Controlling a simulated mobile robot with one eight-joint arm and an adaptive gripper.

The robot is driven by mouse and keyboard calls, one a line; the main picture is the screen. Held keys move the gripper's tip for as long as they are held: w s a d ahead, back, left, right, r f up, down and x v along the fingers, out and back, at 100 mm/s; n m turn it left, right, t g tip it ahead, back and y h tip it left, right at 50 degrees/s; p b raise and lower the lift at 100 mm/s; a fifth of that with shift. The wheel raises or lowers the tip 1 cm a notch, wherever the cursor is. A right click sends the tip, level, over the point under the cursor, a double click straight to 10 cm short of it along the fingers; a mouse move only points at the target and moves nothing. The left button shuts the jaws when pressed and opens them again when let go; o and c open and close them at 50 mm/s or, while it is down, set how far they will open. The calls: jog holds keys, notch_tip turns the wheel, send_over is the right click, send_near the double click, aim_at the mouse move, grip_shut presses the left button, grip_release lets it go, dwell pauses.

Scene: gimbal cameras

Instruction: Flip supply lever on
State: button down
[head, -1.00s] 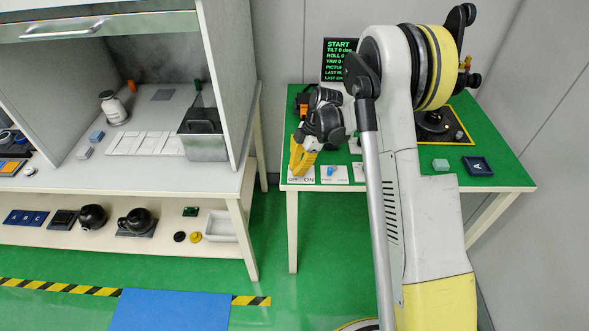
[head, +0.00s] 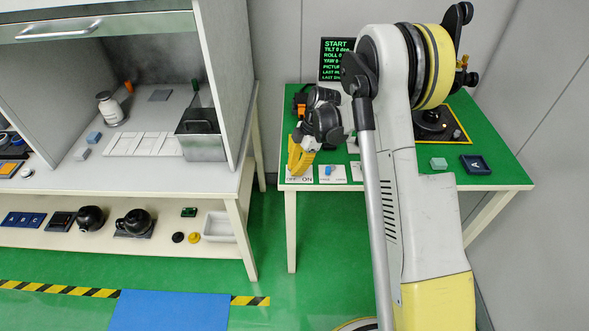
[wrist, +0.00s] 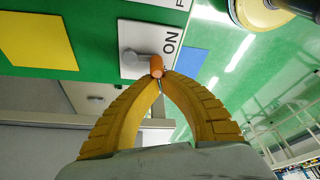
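The supply lever (wrist: 156,67) has a grey stem and an orange tip. It stands on a white plate (wrist: 138,36) marked ON in the wrist view; part of the OFF label shows at the top edge. My gripper (wrist: 162,76) has its two yellow fingers brought together, with the fingertips right at the orange tip. I cannot tell whether they pinch it or only touch it. In the head view my gripper (head: 296,172) is over the OFF/ON plate (head: 300,180) at the green table's front left corner and hides the lever.
More white plates with small controls (head: 329,173) stand right of the lever plate. The green table (head: 500,150) also holds a teal block (head: 439,163), a dark tray (head: 476,165) and a black screen (head: 336,62). A grey cabinet (head: 240,80) stands to the left, with a floor gap between.

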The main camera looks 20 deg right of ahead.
jog(key=shift+w, duration=0.1)
dwell(0.5)
jog(key=shift+w, duration=0.7)
jog(key=shift+a, duration=0.3)
jog(key=a, duration=0.2)
jog(key=shift+w+a+b, duration=0.15)
jog(key=shift+a+b, duration=0.2)
jog(key=shift+a, duration=0.05)
jog(key=shift+a+r+p, duration=0.3)
jog(key=shift+r, duration=0.35)
jog(key=p+v, duration=0.3)
jog(key=v, duration=0.5)
jog(key=shift+s+d+r, duration=0.2)
jog(key=shift+s+r, duration=0.1)
jog(key=shift+r, duration=0.05)
